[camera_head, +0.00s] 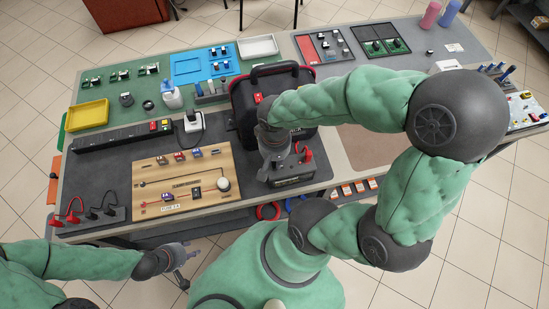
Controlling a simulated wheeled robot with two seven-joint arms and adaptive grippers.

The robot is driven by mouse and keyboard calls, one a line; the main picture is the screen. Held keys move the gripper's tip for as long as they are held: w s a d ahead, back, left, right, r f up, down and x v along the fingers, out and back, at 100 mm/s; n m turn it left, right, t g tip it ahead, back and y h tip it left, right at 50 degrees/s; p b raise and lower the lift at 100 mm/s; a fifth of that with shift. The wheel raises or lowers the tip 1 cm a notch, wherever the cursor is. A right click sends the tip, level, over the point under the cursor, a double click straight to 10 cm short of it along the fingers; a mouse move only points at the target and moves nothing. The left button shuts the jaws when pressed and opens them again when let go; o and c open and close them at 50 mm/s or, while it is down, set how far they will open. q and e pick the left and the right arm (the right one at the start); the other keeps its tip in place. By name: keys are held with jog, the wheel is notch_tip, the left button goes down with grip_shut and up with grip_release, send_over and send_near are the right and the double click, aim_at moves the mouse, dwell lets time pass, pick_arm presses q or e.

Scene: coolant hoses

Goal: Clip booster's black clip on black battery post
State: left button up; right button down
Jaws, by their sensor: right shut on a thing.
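The booster (243,110) is a black case with red trim and a handle, standing at the back of the dark mat. The battery (294,181) is a dark block near the table's front edge, with a red clip or cap (307,155) at its right end. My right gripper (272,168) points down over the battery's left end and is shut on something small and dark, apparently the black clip. The gripper hides the clip and the black post, so I cannot tell whether they touch. My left gripper (186,257) is open and empty, off the table's front edge.
A wooden board (150,190) with small parts lies left of the battery. A grey block with red and black leads (92,218) is at the far left. A black power strip (110,138), yellow tray (87,115) and blue tray (188,65) lie behind. My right arm crosses above the table.

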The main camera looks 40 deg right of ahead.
jog(key=shift+f, duration=0.1)
jog(key=c, duration=0.8)
grip_release()
notch_tip(320, 180, up, 9)
jog(key=p, duration=0.7)
